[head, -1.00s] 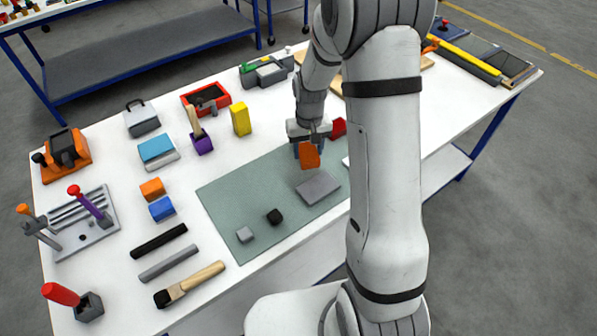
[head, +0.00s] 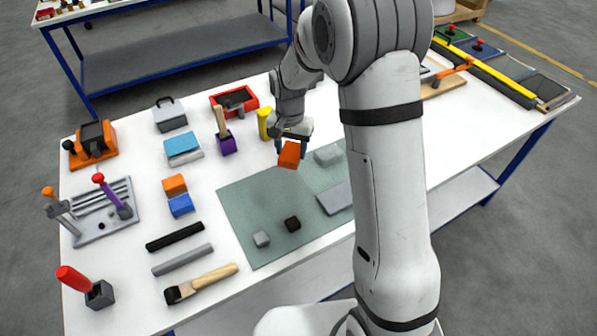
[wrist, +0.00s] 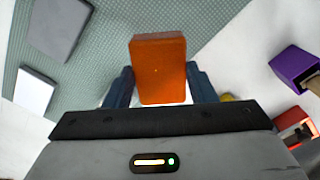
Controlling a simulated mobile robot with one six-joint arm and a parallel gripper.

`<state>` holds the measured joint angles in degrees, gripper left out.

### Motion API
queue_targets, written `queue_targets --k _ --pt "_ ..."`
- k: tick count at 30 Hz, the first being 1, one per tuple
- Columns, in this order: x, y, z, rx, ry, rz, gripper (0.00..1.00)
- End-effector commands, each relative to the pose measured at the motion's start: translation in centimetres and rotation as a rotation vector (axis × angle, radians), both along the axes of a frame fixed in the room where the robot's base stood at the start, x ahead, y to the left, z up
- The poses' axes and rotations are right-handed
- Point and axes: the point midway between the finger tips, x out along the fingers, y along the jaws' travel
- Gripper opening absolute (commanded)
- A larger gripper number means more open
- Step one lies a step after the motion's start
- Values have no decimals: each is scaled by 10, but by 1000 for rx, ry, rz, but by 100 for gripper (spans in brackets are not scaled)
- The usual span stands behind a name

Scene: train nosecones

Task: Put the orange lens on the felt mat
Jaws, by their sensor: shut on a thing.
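My gripper (head: 291,146) is shut on an orange block-shaped piece, the orange lens (head: 289,155). In the wrist view the orange lens (wrist: 159,70) sits between the two blue fingers of my gripper (wrist: 160,88). The grey-green felt mat (head: 250,205) lies on the white table, and it also shows in the wrist view (wrist: 120,25). In the head view the lens appears over the mat's far edge, held above the surface. How high it is cannot be told exactly.
On the mat are a flat grey plate (head: 335,198), a light grey block (head: 328,155), a small black block (head: 292,224) and a small grey block (head: 261,239). A purple holder (head: 226,145) and a yellow block (head: 265,124) stand beyond the mat. The mat's left middle is clear.

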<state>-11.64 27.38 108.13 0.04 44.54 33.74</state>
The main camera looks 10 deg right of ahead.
Motion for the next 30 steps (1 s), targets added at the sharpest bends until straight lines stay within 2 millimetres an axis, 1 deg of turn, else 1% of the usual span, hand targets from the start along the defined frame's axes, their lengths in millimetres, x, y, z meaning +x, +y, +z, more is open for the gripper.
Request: queue_targets --k 1,3,10,15,26,27,30 --pt "-1 -1 -8 -1 4 0 24" --pt "-1 -1 -18 -1 4 0 24" --pt "0 -1 -37 -1 1 0 24" --pt "0 -1 -61 -1 1 0 24" --pt "1 -2 -69 1 -1 0 24" --pt "0 -2 -69 1 -1 0 51" --pt "0 -2 -68 1 -1 -1 59"
